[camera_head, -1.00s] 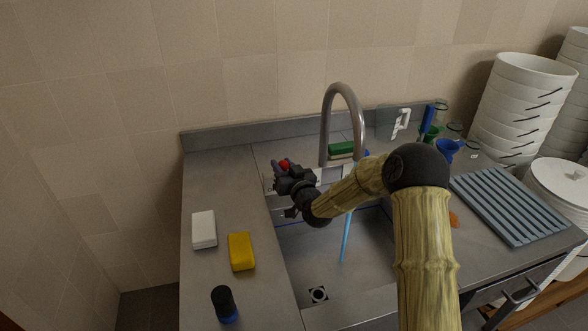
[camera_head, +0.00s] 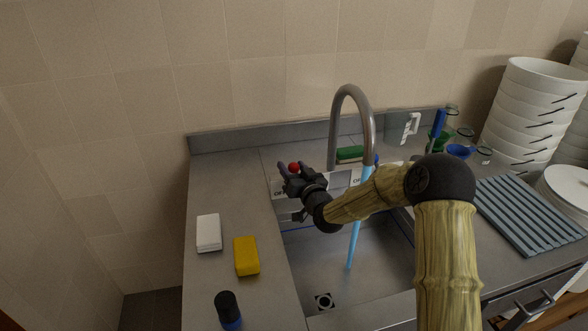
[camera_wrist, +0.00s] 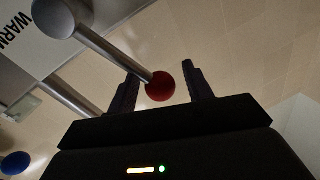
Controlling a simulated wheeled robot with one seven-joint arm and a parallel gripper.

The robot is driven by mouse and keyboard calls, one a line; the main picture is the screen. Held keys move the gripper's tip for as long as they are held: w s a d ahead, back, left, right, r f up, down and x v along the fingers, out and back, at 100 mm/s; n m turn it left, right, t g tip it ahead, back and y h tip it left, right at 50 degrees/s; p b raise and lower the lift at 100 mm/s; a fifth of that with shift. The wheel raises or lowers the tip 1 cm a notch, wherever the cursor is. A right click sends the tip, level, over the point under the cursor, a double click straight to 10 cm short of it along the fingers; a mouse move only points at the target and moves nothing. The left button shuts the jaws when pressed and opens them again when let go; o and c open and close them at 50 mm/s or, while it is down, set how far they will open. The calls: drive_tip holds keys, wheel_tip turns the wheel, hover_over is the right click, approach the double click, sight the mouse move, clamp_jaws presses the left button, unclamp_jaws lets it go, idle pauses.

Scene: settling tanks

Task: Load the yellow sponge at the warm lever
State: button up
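The yellow sponge (camera_head: 246,256) lies on the counter left of the sink in the head view, well apart from my gripper. My gripper (camera_head: 289,170) is at the back of the sink by the warm lever's red knob (camera_head: 294,167). In the wrist view my gripper (camera_wrist: 160,88) is open, with the red knob (camera_wrist: 160,87) between its fingers and a small gap showing on each side. The lever's metal rod (camera_wrist: 105,50) runs from the knob towards a "WARM" label (camera_wrist: 15,28). A light-blue water stream (camera_head: 355,235) falls from the spout into the basin.
A white block (camera_head: 208,233) and a dark bottle (camera_head: 228,310) stand near the sponge. The curved faucet (camera_head: 350,92) rises behind my arm. A green sponge (camera_head: 349,153) lies behind it. A ridged grey rack (camera_head: 530,215) and stacked white bowls (camera_head: 530,105) are at right.

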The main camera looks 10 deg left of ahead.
drive_tip(key=b+v, duration=0.3)
drive_tip(key=v, duration=1.4)
drive_tip(key=shift+d+f, duration=0.1)
drive_tip(key=shift+d, duration=0.05)
drive_tip(key=shift+s, duration=0.1)
